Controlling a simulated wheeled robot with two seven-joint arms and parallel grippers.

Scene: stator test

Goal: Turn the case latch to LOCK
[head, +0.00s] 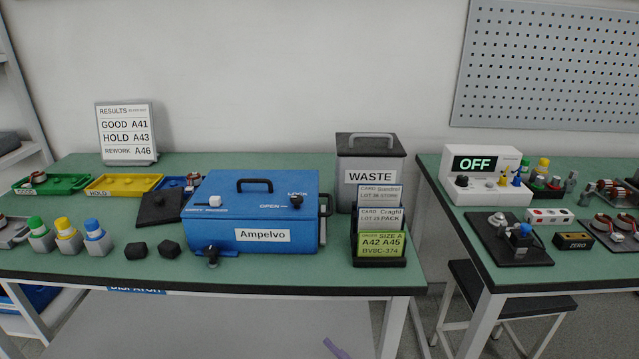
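The blue case (225,225), labelled Ampelvo, stands on the left green bench with its lid down. A black handle (255,184) is on its top. A small dark latch knob (296,201) sits at the top right of the case, with LOCK printed behind it and OPEN to its left. Which word the knob points to is too small to tell. A white knob (211,200) is at the top left, and a black fitting (211,255) is at the lower front left. Neither of my grippers is in view.
A card holder (380,262) and grey WASTE bin (371,190) stand right of the case. A gap separates the right bench (450,225), which holds an OFF-display tester (485,178).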

